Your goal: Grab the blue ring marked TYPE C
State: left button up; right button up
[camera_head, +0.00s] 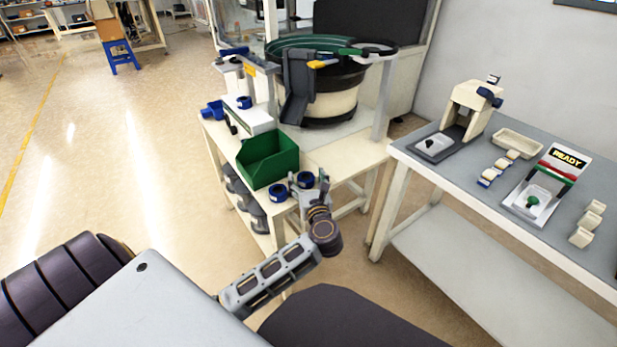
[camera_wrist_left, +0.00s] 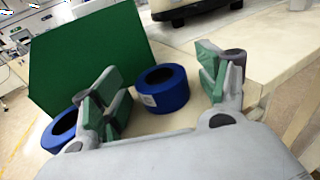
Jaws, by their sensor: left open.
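Two blue rings lie on the cream bench in front of the green bin. In the wrist view, one blue ring (camera_wrist_left: 172,97) with a white label sits between and ahead of my left gripper's (camera_wrist_left: 160,72) open fingers, apart from both. Its label is too small to read surely. The other blue ring (camera_wrist_left: 60,131) is partly hidden behind the left finger. In the head view, the ring ahead of the fingers (camera_head: 305,179) and the other ring (camera_head: 278,192) show side by side, with my left gripper (camera_head: 309,187) at the bench's front edge. My right gripper is out of view.
The green bin (camera_head: 268,160) stands just behind the rings. A bowl feeder (camera_head: 330,98) is at the back, and another blue ring (camera_head: 244,102) sits on a white box. A grey table (camera_head: 425,165) with fixtures stands at right, across a floor gap.

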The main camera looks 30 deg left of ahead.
pick_arm(q)
jog(key=shift+r, duration=0.1)
dwell(0.4)
jog(key=c, duration=1.2)
